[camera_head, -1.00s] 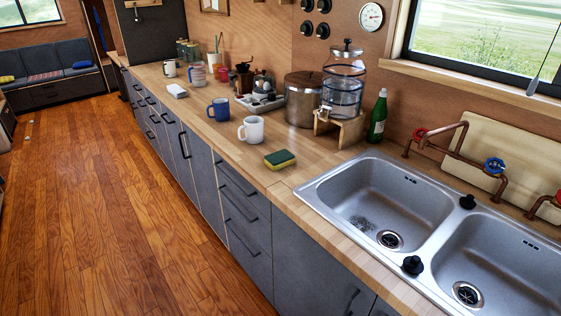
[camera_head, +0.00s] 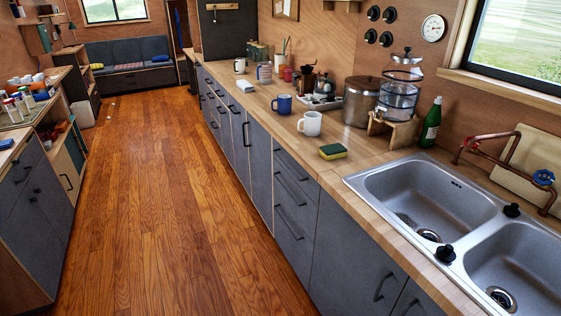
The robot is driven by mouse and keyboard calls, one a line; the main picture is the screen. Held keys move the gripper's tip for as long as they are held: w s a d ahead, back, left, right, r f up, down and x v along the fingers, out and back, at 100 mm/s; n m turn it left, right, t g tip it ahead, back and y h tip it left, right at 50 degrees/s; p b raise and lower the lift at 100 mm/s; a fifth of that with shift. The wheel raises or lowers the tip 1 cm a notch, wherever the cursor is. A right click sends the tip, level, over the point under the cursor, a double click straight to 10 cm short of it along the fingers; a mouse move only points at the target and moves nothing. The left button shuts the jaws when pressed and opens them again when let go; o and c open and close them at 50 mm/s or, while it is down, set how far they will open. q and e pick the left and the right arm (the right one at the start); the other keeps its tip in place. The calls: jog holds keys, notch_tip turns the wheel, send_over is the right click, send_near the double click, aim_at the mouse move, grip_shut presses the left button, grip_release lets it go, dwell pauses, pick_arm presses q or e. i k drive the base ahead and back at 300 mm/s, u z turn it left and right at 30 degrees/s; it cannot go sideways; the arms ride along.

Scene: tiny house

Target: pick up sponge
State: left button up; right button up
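The sponge (camera_head: 333,151) is yellow with a dark green top. It lies flat on the wooden countertop (camera_head: 318,170), near the front edge and left of the sink. A white mug (camera_head: 310,124) stands just behind it to the left, apart from it. Neither of my grippers shows in the head view, so nothing is seen touching the sponge.
A double sink (camera_head: 430,195) lies right of the sponge. A blue mug (camera_head: 282,104), a metal pot (camera_head: 360,101), a glass dispenser (camera_head: 398,95) and a green bottle (camera_head: 431,122) stand behind. The wooden floor (camera_head: 170,200) is clear between the counter and the left cabinets (camera_head: 35,205).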

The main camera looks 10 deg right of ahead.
aim_at(334, 151)
jog(key=u, duration=0.65)
jog(key=k, duration=0.85)
jog(key=u, duration=0.25)
jog(key=i, duration=1.65)
jog(key=z, duration=1.5)
jog(key=i, duration=1.05)
jog(key=z, duration=1.2)
